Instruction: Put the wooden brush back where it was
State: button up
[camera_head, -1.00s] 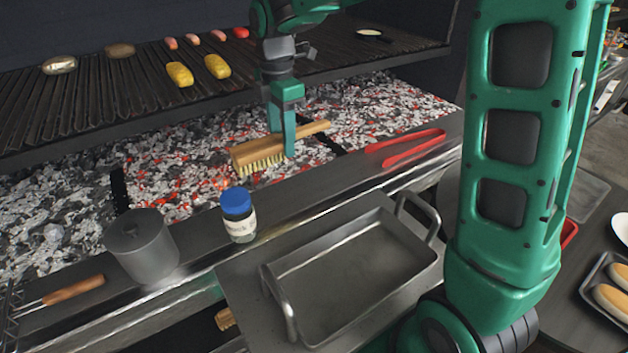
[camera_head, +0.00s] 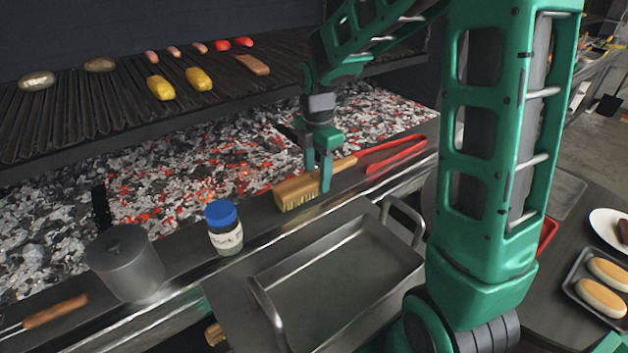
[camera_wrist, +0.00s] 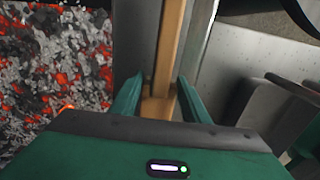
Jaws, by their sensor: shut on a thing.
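The wooden brush (camera_head: 296,191) has a tan block with pale bristles facing down and a long handle pointing right and back. It is over the metal front ledge of the grill, between the blue-capped jar and the red tongs. My gripper (camera_head: 320,183) is shut on the brush, with its fingers pointing down around it. I cannot tell whether the bristles touch the ledge. In the wrist view the brush's wood (camera_wrist: 171,50) runs between the two green fingers (camera_wrist: 158,100); the bristles are hidden there.
The blue-capped jar (camera_head: 223,230) and a lidded grey pot (camera_head: 125,262) stand on the ledge to the left. Red tongs (camera_head: 395,156) lie to the right. A metal roasting pan (camera_head: 335,285) is in front. Glowing coals (camera_head: 190,170) lie behind, below the food-laden grate (camera_head: 110,105).

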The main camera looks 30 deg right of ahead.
aim_at(317, 173)
jog(key=shift+f, duration=0.8)
jog(key=o, duration=1.1)
notch_tip(317, 173, up, 12)
jog(key=shift+r, duration=0.1)
